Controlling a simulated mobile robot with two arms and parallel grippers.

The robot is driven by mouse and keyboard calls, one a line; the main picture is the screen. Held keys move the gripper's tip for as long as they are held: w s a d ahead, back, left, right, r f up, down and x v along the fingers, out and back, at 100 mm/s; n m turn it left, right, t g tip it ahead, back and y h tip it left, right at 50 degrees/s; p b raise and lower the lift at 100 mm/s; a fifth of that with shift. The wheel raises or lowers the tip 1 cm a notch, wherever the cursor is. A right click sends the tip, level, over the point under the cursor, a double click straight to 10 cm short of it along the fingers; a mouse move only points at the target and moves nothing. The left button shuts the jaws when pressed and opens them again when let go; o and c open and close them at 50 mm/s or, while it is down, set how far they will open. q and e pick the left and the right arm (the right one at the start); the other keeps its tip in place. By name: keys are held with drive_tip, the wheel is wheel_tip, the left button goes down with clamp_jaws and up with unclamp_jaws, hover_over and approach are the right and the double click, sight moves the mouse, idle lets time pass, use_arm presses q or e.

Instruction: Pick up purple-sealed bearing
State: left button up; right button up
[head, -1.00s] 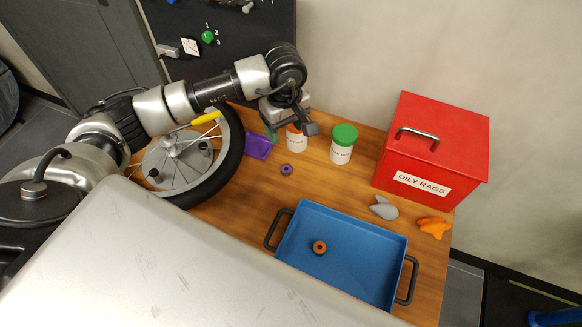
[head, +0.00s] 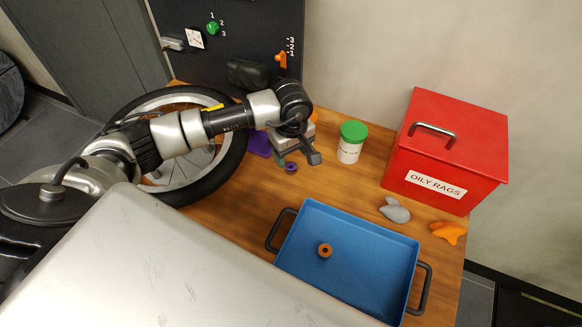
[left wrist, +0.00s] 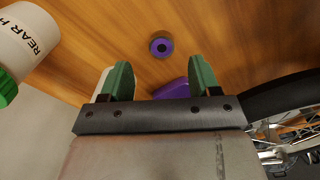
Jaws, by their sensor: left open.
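The purple-sealed bearing (head: 291,167) lies on the wooden table, a small dark ring with a purple face. In the left wrist view the bearing (left wrist: 161,45) sits beyond the fingertips, roughly midway between them and apart from both. My left gripper (head: 297,159) hangs just above and behind the bearing in the head view. In the left wrist view its two green-padded fingers (left wrist: 161,75) are spread with nothing between them. My right gripper does not show.
A blue tray (head: 402,243) holds an orange-sealed bearing (head: 325,250). A green-lidded jar (head: 351,142), a red oily-rags box (head: 447,140), a grey piece (head: 394,210) and an orange piece (head: 449,232) stand right. A wheel (head: 227,170) and purple object (head: 258,144) are left.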

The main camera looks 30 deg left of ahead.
sight(291, 167)
use_arm(q)
wheel_tip(291, 167, down, 5)
drive_tip(key=shift+s+r, duration=0.1)
drive_tip(key=c, duration=1)
drive_tip(key=shift+r, duration=0.1)
